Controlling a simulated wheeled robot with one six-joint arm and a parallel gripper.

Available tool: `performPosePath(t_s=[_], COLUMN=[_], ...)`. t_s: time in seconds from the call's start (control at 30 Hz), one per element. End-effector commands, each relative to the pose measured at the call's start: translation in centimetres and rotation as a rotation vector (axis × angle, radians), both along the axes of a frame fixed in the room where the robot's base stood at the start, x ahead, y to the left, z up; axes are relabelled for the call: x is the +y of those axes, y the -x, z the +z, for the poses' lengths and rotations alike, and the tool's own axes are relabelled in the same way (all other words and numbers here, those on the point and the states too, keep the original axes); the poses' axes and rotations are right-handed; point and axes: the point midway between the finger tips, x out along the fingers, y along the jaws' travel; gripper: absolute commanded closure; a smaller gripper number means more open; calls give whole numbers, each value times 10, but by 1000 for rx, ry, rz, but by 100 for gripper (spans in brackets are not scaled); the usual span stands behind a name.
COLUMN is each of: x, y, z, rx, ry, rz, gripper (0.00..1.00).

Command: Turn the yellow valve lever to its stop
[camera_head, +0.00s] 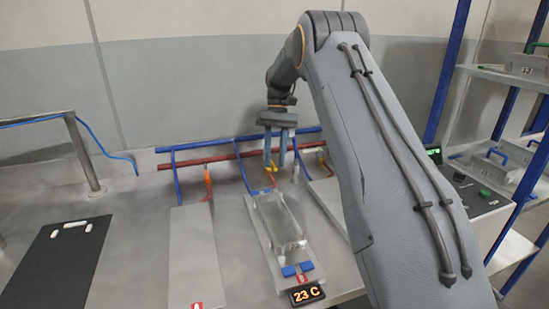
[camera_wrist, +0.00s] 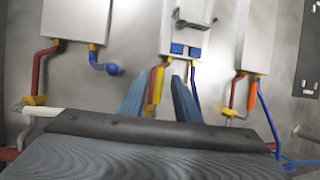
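The yellow valve lever (camera_head: 271,169) is at the back end of the middle plate (camera_head: 256,238), by the red and blue pipes. In the wrist view the yellow lever (camera_wrist: 156,86) points up along the red pipe below the middle plate. My gripper (camera_head: 276,164) points down over it with its two blue fingers apart. In the wrist view my gripper (camera_wrist: 158,82) has one finger on each side of the lever. The left finger looks close to the lever; I cannot tell whether it touches. The fingers partly hide the valve's base.
An orange lever (camera_head: 207,177) is by plate A (camera_head: 192,255) on the left. A shelf (camera_head: 512,77) stands right.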

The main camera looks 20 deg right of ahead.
Motion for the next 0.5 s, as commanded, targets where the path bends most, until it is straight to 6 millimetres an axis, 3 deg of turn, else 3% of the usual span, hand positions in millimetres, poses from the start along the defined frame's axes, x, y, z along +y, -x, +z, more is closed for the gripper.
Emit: performPosePath(t_s=[0.27,0.5], x=[-2,-9], y=[-4,-19], z=[7,41], rx=[-1,-2], ry=[0,0], rz=[0,0], gripper=[71,71])
